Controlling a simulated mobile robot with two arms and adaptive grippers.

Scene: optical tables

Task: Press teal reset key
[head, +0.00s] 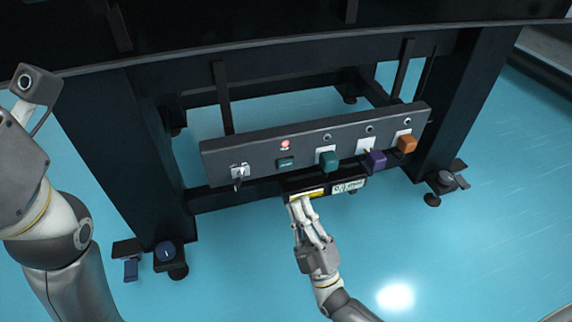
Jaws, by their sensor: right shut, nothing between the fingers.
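A dark grey control panel (262,151) hangs on the table's understructure. A small flat teal key (286,163) with faint lettering sits on its face, below a lit red lamp (285,144). A bulkier teal block (328,160) stands out from the panel to its right. My right gripper (300,203) is shut and empty. In the picture its fingertips are below the flat teal key, by a yellow label (307,194) on the lower black box; contact cannot be told. My left arm shows at the left edge; its gripper is not in view.
A purple block (375,161) and an orange block (406,143) stick out farther right on the panel. A switch with a dark lever (240,174) is at the left. Black table legs flank the panel. The glossy blue floor (230,270) is clear in front.

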